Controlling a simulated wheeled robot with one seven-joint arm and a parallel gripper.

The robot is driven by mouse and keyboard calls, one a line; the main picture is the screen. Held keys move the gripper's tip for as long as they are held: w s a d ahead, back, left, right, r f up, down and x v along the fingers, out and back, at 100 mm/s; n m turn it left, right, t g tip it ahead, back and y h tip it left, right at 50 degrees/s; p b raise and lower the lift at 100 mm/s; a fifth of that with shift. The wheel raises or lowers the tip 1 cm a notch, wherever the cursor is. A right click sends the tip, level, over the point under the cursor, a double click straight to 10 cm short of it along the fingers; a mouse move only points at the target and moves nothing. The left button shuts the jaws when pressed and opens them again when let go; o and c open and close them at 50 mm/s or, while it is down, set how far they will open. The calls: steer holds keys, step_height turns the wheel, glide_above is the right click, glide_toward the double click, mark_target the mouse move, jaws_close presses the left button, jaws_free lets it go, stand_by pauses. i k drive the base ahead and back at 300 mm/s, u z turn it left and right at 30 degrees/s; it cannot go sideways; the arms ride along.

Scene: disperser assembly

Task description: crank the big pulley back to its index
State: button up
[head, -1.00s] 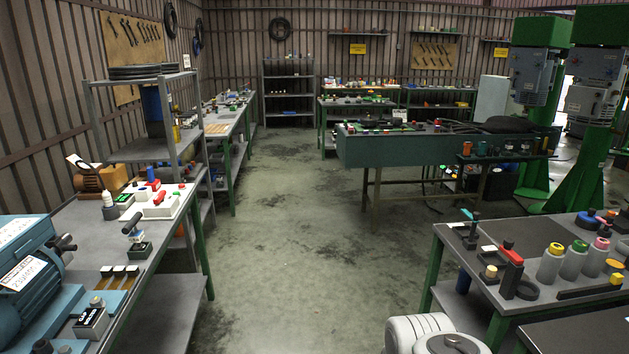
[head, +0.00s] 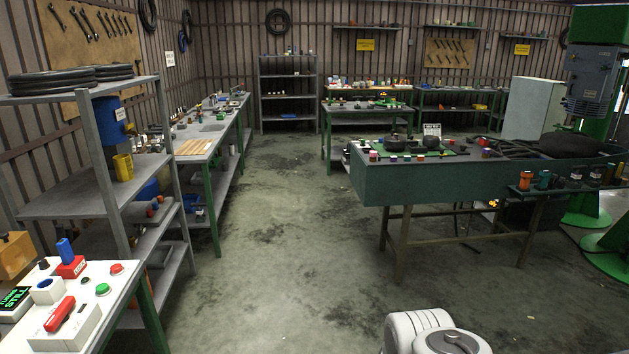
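The teal trough bench (head: 450,190) stands right of centre. On its left end lies a green mat with a small dark round part (head: 394,144) and another dark round part (head: 431,142). I cannot tell whether either is the big pulley. A large dark round mass (head: 575,145) lies at the bench's right end, also unclear in kind. No crank handle or index mark can be made out. My gripper is out of view; only white links of my arm show at the bottom edge.
A grey rack (head: 110,190) and a white control panel (head: 75,310) stand close on the left. A long bench (head: 208,145) runs behind them. A green column machine (head: 590,90) stands at right. The concrete floor (head: 285,220) is clear up the middle.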

mark_target(391, 143)
steer(key=i, duration=4.85)
